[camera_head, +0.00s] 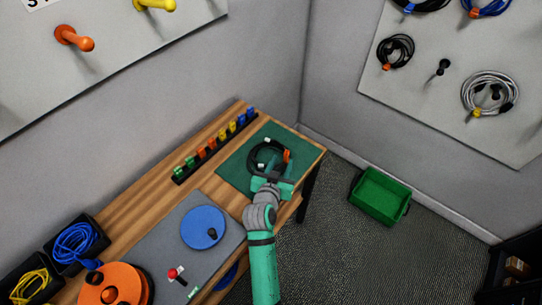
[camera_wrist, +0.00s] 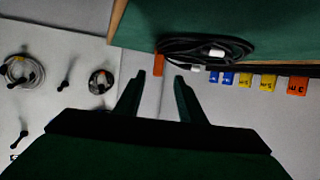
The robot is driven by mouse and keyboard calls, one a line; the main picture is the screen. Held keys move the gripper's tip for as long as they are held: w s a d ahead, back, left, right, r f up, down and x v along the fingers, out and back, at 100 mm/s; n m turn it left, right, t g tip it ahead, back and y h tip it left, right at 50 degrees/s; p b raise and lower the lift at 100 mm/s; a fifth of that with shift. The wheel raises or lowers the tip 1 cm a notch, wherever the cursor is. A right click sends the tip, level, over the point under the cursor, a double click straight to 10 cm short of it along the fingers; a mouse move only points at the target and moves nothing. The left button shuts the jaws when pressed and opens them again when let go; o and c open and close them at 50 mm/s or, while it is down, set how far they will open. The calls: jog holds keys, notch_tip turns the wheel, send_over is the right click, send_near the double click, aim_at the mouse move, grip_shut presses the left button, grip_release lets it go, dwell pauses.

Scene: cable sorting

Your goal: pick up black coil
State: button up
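A black coil (camera_head: 256,155) with an orange tag and white bands lies on the green mat (camera_head: 235,177) at the far end of the wooden table. It also shows in the wrist view (camera_wrist: 190,45), beyond the fingertips, with the orange tag in line with the space between the fingers. My gripper (camera_head: 274,172) is at the near edge of the coil and hides part of it. In the wrist view my gripper (camera_wrist: 159,78) is open with nothing between its fingers. The coil appears apart from the fingertips, but the exact distance is unclear.
A rack of coloured tags (camera_head: 209,149) stands left of the mat. A grey board with a blue disc (camera_head: 200,222) lies nearer. A green bin (camera_head: 379,196) sits on the floor at right. Another black coil (camera_head: 408,43) hangs on the wall panel.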

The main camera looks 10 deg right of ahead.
aim_at(286, 157)
jog(key=shift+f+x, duration=0.15)
jog(key=shift+x, duration=1.6)
jog(key=shift+f+x, duration=0.1)
jog(key=shift+x, duration=1.6)
jog(key=shift+s, duration=0.25)
jog(key=shift+d, duration=0.1)
grip_shut()
